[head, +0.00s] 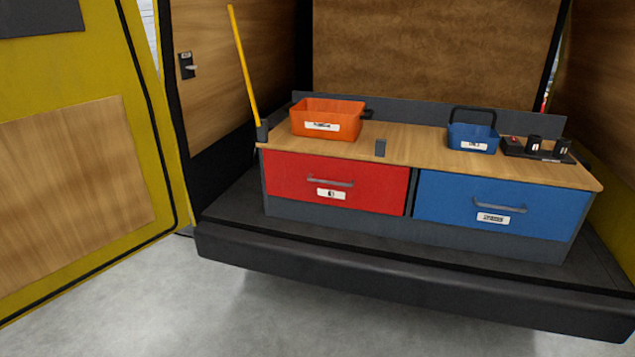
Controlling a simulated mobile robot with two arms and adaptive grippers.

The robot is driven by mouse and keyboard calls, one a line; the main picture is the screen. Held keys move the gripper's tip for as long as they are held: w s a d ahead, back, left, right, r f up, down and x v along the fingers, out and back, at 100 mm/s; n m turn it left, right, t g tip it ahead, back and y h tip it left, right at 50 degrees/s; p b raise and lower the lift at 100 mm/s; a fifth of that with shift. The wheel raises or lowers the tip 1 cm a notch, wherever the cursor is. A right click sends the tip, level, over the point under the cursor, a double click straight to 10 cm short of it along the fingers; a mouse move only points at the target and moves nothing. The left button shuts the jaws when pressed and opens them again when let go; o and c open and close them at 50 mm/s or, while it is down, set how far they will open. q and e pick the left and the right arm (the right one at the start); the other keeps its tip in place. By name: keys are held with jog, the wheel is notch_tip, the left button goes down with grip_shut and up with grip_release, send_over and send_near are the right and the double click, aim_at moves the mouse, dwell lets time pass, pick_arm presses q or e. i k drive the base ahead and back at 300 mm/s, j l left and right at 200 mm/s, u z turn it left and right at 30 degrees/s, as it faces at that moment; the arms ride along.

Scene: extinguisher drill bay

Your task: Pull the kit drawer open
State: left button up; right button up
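Two drawers sit side by side in a low cabinet under a wooden top in the head view. The left one is a red drawer (290,185) with a grey bar handle (330,183) and a white label (332,194). The right one is a blue drawer (540,205) with a grey bar handle (499,205) and a white label (492,218). Both drawers look shut. The labels are too small to read, so I cannot tell which is the kit drawer. Neither of my grippers is in view.
On the wooden top (415,145) stand an orange bin (328,120), a blue caddy (472,138) and a black tray (545,155) with dark cups. A yellow pole (243,65) leans at the left corner. A dark bumper (400,275) juts out before the cabinet; the floor ahead is clear.

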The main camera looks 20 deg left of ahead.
aim_at(377, 188)
jog(key=i+u, duration=0.3)
jog(key=i, duration=0.15)
jog(key=i+u, duration=0.25)
jog(key=i, duration=0.15)
